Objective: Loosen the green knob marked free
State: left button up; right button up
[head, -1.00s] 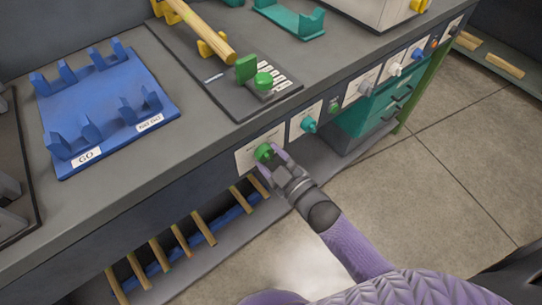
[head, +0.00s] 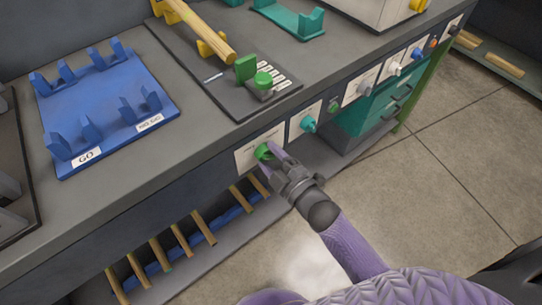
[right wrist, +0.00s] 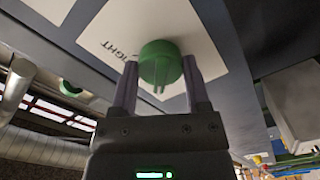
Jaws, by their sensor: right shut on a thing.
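The green knob (head: 263,152) sits on a white label plate (head: 243,161) on the bench's front face. In the right wrist view the knob (right wrist: 160,62) is round with a ridged grip, and the plate (right wrist: 120,20) carries dark lettering ending in "IGHT". I cannot read a "free" mark. My right gripper (head: 269,157) reaches up to the knob from the lower right. Its two purple fingers, also in the wrist view (right wrist: 160,74), stand on either side of the knob, shut on it. My left gripper is not in view.
A teal knob (head: 308,124) on its own plate is close to the right, with more knobs beyond. Below, wooden sticks (head: 203,228) lie in a shelf. On top are a blue cradle (head: 110,95) and a dark fixture with a green button (head: 263,80).

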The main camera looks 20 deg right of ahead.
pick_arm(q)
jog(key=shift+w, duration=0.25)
pick_arm(e)
jog(key=o, duration=1.3)
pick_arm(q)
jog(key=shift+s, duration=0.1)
pick_arm(e)
jog(key=shift+s, duration=0.1)
pick_arm(q)
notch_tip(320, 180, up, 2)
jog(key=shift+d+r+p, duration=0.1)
jog(key=shift+p, duration=1)
pick_arm(e)
jog(key=v, duration=0.9)
jog(key=shift+s+d, duration=0.1)
jog(key=shift+s, duration=0.25)
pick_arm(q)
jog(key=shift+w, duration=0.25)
